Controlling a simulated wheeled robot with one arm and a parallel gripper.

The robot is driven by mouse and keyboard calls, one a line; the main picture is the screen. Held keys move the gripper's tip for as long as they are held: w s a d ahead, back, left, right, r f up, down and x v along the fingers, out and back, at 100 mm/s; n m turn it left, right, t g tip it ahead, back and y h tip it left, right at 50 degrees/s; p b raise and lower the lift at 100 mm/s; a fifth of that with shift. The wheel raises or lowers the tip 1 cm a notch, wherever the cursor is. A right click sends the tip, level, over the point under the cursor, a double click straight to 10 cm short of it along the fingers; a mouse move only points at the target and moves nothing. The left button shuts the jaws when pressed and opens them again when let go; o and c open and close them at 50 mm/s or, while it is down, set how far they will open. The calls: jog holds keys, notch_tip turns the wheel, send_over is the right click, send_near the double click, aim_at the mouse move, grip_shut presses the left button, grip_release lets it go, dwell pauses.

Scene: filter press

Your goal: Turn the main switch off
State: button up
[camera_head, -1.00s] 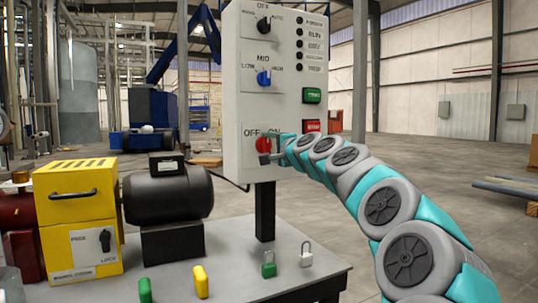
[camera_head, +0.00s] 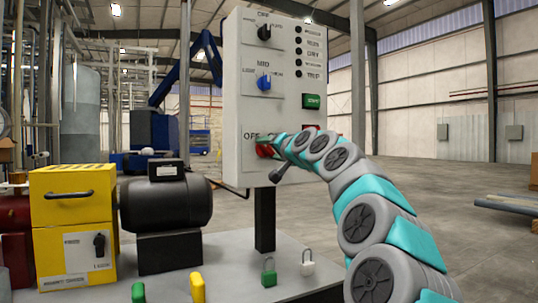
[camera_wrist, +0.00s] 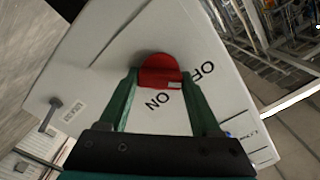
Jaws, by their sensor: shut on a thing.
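A small white mark shows on the knob's near edge. I cannot tell clearly which label the knob points to.
Above are a blue knob (camera_head: 264,82), a black knob (camera_head: 264,32) and a green button (camera_head: 311,101). A grey peg (camera_wrist: 50,115) stands out in the wrist view. The bench (camera_head: 225,268) carries a yellow box (camera_head: 75,210), a black motor (camera_head: 166,203) and padlocks.

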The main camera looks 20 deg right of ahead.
jog(key=shift+f, duration=0.1)
dwell(0.3)
jog(key=o, duration=1.4)
jog(key=shift+s+d, duration=0.1)
jog(key=shift+s, duration=0.7)
jog(key=s, duration=0.6)
jog(key=shift+s, duration=0.1)
